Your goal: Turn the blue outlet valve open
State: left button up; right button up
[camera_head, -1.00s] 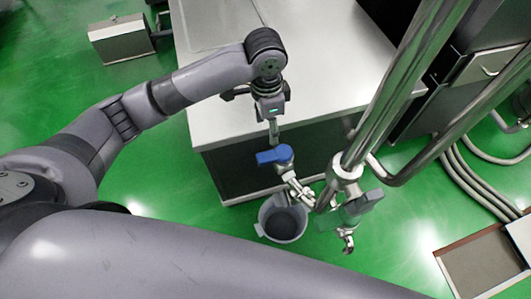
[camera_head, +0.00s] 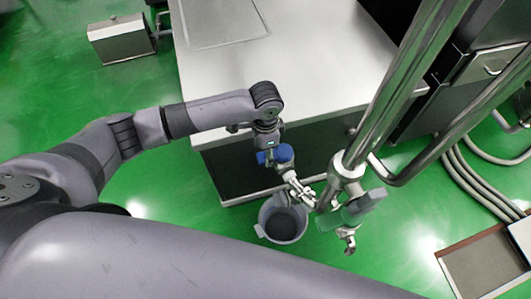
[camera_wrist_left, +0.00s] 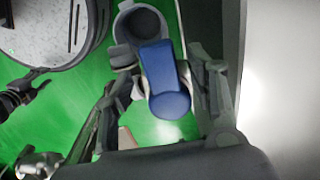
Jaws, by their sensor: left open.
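The blue outlet valve handle (camera_head: 276,155) is on a metal pipe fitting beside the front of the steel-topped counter. My left gripper (camera_head: 268,146) is at the handle, pointing down, and partly covers it from above. In the left wrist view, the blue handle (camera_wrist_left: 166,80) lies between the two spread fingers of my left gripper (camera_wrist_left: 163,70). The fingers are open, one on each side of the handle; whether either touches it I cannot tell. My right gripper is not in view.
A grey bucket (camera_head: 284,221) stands on the green floor below the fitting. Thick steel pipes (camera_head: 400,85) rise just right of the valve, with a green-grey valve handle (camera_head: 366,203) near them. The steel counter (camera_head: 310,65) is behind my gripper.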

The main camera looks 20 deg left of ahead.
pick_arm(q)
jog(key=shift+f, duration=1)
grip_shut()
